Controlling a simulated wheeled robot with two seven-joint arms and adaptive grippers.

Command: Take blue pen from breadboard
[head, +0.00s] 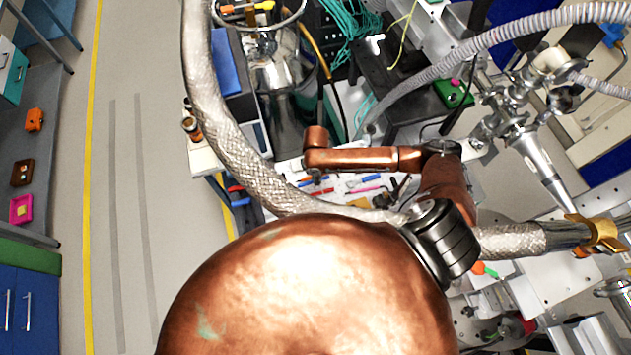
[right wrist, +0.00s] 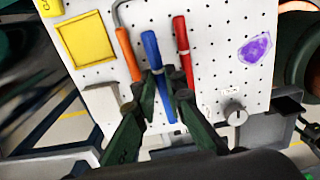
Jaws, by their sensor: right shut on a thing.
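The white perforated breadboard (right wrist: 213,75) fills the upper middle of the right wrist view. The blue pen (right wrist: 151,48) lies over it between an orange pen (right wrist: 128,54) and a red pen (right wrist: 182,46). My right gripper (right wrist: 163,82) has its dark green fingers shut on the blue pen, one on each side. The fingers hide part of the pen's lower half. Whether the pen touches the board cannot be told. In the head view the breadboard (head: 340,199) is small and partly hidden, and I cannot make out the grip. My left gripper is not in view.
A yellow square (right wrist: 86,40), a purple patch (right wrist: 255,48) and a round knob (right wrist: 235,113) are on or by the board. In the head view, a large copper sphere (head: 300,290) and a braided hose (head: 220,120) block much of the foreground. Open floor (head: 150,180) lies at left.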

